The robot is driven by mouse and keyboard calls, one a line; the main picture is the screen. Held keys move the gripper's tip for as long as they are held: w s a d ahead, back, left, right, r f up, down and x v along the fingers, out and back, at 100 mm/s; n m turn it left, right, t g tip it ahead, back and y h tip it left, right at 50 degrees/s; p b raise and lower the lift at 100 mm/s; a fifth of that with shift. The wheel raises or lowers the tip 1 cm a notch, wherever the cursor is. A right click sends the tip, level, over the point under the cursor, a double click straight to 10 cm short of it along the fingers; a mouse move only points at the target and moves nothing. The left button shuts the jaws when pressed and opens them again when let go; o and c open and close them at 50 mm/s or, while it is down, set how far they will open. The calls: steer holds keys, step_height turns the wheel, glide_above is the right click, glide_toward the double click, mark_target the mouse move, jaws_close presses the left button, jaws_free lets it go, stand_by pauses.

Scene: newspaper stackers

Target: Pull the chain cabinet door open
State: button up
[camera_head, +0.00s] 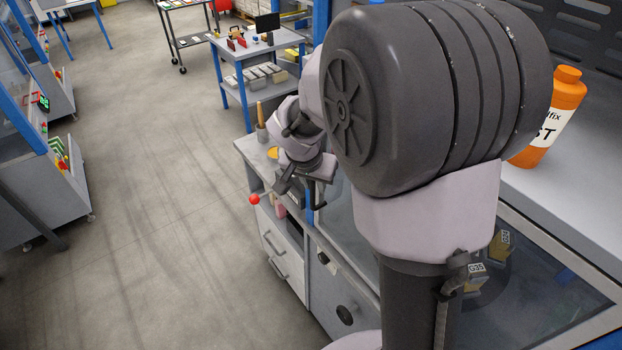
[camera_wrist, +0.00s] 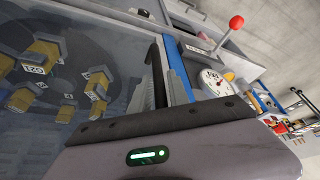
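The chain cabinet's dark glass door (camera_head: 343,232) stands beside my arm, with labelled yellow-brown blocks (camera_head: 475,278) behind the glass. The glass (camera_wrist: 95,115) fills the left of the wrist view and the blocks (camera_wrist: 45,52) show through it. My gripper (camera_head: 320,190) is at the far end of the door. In the wrist view, the grey fingers of my gripper (camera_wrist: 160,88) lie on either side of a dark upright bar (camera_wrist: 156,62), which looks like the door handle. Whether they press on it cannot be told. The door looks closed.
A bench with grey drawers (camera_head: 282,248) stands just beyond the gripper. A red-knobbed lever (camera_head: 254,199) sticks out from it, and a dial gauge (camera_wrist: 214,82) shows beyond the fingers. An orange bottle (camera_head: 553,115) stands at right. The floor (camera_head: 150,200) at left is clear.

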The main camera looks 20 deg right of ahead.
steer(key=shift+c, duration=0.4)
jaws_close()
stand_by(1.1)
